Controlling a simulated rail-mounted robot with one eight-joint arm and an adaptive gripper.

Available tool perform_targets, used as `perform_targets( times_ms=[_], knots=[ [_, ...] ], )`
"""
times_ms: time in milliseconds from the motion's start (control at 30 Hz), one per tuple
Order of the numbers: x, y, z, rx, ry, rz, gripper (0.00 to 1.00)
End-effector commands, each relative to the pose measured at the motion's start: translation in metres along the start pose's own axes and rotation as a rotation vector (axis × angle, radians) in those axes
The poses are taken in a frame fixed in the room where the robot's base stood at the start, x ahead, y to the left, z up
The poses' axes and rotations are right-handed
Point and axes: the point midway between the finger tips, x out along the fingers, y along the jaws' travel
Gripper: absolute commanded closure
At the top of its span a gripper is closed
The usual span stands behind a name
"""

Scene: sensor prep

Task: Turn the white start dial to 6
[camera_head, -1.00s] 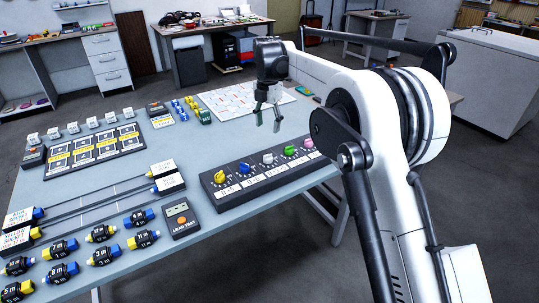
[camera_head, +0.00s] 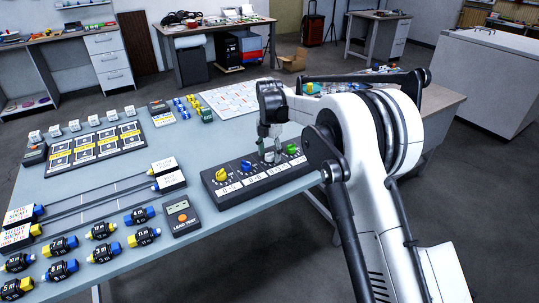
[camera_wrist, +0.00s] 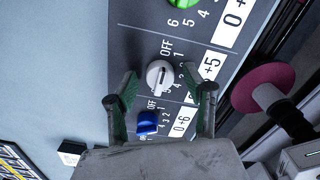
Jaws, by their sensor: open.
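The white start dial (camera_head: 269,157) sits on the dark dial panel (camera_head: 229,200), right of the blue dial (camera_head: 246,166) and left of the green dial (camera_head: 291,149). My gripper (camera_head: 268,150) is low over the panel at the white dial. In the wrist view the white dial (camera_wrist: 158,78) appears between my two open, dark green fingertips, with a gap on either side. "OFF" and several numbers are printed around it. Its exact setting is hard to read, as is the fingertips' height above the panel. The blue dial (camera_wrist: 147,122) shows between the fingers, nearer the palm.
A yellow dial (camera_head: 221,176) is at the panel's left end. A lead test box (camera_head: 181,216) lies left of the panel, with several blue and yellow connectors beyond. A pink round part (camera_wrist: 262,88) shows at the right in the wrist view.

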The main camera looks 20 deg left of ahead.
Motion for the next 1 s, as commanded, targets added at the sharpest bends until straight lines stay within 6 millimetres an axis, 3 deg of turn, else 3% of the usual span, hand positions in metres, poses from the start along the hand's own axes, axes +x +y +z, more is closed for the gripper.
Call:
perform_targets(
  times_ms=[333, 667, 1000],
  knots=[
    [0.0028, 0.0000, -0.0001, 0.000, 0.000, 0.000, 0.55],
    [0.0027, 0.0000, -0.0001, 0.000, 0.000, 0.000, 0.98],
    [0.0030, -0.0001, -0.0001, 0.055, 0.000, 0.000, 0.98]
  ],
)
